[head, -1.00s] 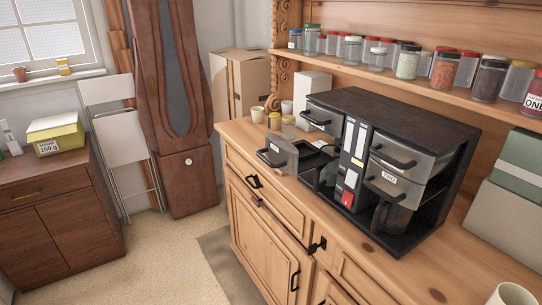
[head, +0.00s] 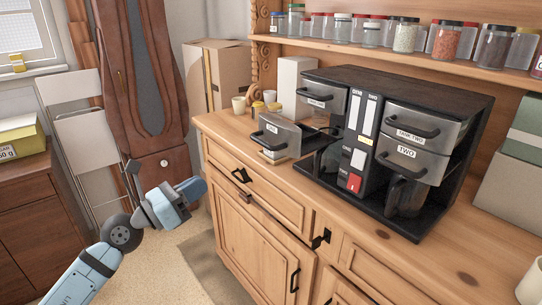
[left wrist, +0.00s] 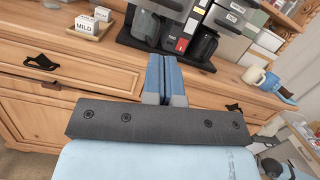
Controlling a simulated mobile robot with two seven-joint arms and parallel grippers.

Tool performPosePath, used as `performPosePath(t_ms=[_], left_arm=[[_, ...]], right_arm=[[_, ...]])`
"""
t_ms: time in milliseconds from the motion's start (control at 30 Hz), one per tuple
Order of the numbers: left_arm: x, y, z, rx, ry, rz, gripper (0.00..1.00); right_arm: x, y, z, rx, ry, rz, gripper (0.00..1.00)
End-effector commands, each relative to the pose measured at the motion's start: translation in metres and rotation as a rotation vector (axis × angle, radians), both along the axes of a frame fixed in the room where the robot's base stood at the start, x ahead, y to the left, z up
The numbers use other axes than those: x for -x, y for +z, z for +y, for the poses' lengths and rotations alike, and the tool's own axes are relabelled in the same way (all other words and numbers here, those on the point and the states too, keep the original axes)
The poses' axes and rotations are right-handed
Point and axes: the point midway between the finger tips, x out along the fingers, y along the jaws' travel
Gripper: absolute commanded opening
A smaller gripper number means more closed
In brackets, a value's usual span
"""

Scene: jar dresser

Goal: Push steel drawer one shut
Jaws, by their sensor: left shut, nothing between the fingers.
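The steel drawer one (head: 284,136) is the lower left drawer of the black coffee machine (head: 449,95). In the head view it stands pulled well out to the left over the counter, with a black handle and a small label on its front. My left gripper (head: 191,189) is shut and empty. It is in front of the wooden dresser, below and left of the drawer, clearly apart from it. In the left wrist view its blue fingers (left wrist: 164,78) are together, pointing toward the machine's lower front.
The upper left drawer (head: 323,98) and the right drawers (head: 404,157) look closed. A MILD box (left wrist: 88,25) sits on the counter (head: 350,205). Floor left of the dresser is open.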

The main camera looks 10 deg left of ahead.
Motion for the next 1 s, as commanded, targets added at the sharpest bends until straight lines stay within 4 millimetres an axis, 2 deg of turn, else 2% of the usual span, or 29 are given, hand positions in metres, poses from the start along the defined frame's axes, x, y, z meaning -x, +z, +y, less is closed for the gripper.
performPosePath(t_ms=[100, 267, 800, 1000], left_arm=[[-0.005, 0.009, 0.004, -0.131, 0.03, -0.071, 0.0], [-0.014, 0.016, 0.0, -0.161, 0.041, -0.089, 0.0], [-0.095, 0.037, -0.063, -0.156, 0.039, -0.085, 0.0], [-0.111, 0.039, -0.076, -0.156, 0.039, -0.085, 0.0]], right_arm=[[-0.001, -0.004, 0.0, -0.001, 0.0, -0.003, 0.87], [-0.002, 0.002, -0.001, 0.002, 0.002, -0.007, 0.87], [-0.001, 0.023, -0.004, 0.01, 0.003, -0.008, 0.87], [-0.001, 0.026, -0.003, 0.009, 0.002, -0.007, 0.87]])
